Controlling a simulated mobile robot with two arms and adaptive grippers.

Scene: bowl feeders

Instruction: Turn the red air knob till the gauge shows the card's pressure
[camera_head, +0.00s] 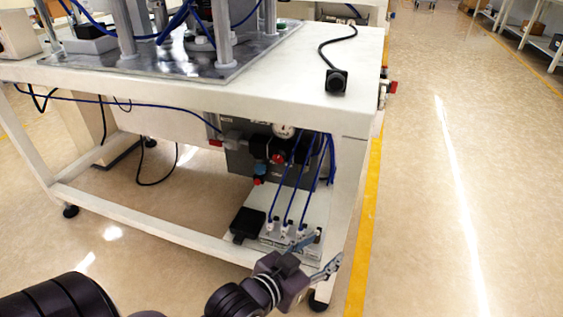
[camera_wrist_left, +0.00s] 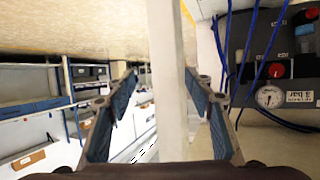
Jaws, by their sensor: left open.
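The air unit hangs under the white table, with a round white gauge (camera_head: 284,130) and a red knob (camera_head: 278,158) below it. In the left wrist view, which looks upside down, the gauge (camera_wrist_left: 268,97) and red knob (camera_wrist_left: 276,70) are at the right. A white card (camera_wrist_left: 300,97) beside the gauge has inverted print that seems to read "3 bar". The gauge reading is too small to tell. My left gripper (camera_head: 317,256) is open and empty, low by the table's front right leg, below and apart from the knob. My right gripper is out of view.
The white table leg (camera_wrist_left: 168,90) stands in line between my left fingers in the wrist view. Blue hoses (camera_head: 291,185) run down to fittings on a lower plate. A red handle (camera_head: 215,143) sits left of the unit. Open floor (camera_head: 450,190) lies right.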

